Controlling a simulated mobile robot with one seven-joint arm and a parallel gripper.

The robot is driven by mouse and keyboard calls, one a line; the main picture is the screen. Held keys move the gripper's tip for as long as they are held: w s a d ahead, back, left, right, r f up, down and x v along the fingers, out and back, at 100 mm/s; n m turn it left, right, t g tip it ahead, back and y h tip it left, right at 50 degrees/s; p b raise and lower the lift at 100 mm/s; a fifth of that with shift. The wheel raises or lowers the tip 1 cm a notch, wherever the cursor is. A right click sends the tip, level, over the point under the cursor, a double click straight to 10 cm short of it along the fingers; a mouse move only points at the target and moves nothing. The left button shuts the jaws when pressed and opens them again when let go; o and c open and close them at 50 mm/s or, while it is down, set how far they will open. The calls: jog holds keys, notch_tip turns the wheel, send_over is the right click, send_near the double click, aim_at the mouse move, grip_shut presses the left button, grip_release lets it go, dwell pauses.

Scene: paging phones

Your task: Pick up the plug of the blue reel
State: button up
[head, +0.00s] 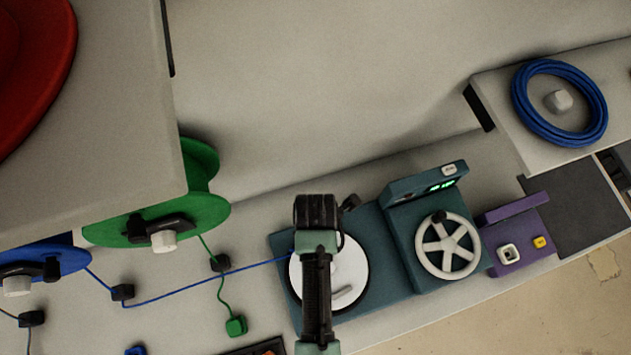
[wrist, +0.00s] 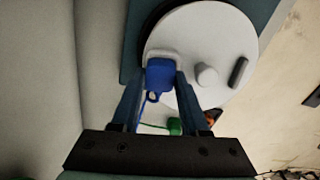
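In the wrist view the blue plug (wrist: 160,75) sits between the two fingertips of my gripper (wrist: 162,80), which touch its sides. A blue cord loop hangs from its near end. It shows over a pale square piece at the edge of the white disc (wrist: 222,45); I cannot tell whether it touches it. In the head view the blue reel (head: 45,258) is at the left edge, partly cut off. Its blue cord (head: 200,283) runs through a black guide (head: 122,292) to my gripper (head: 317,242) above the disc. My arm hides the plug there.
A teal machine with a white handwheel (head: 447,245) and a purple box (head: 517,243) stand right of my arm. A green reel (head: 155,218) and green plug (head: 236,326) are to the left. A coiled blue cable (head: 560,102) lies on the right-hand shelf.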

grip_shut()
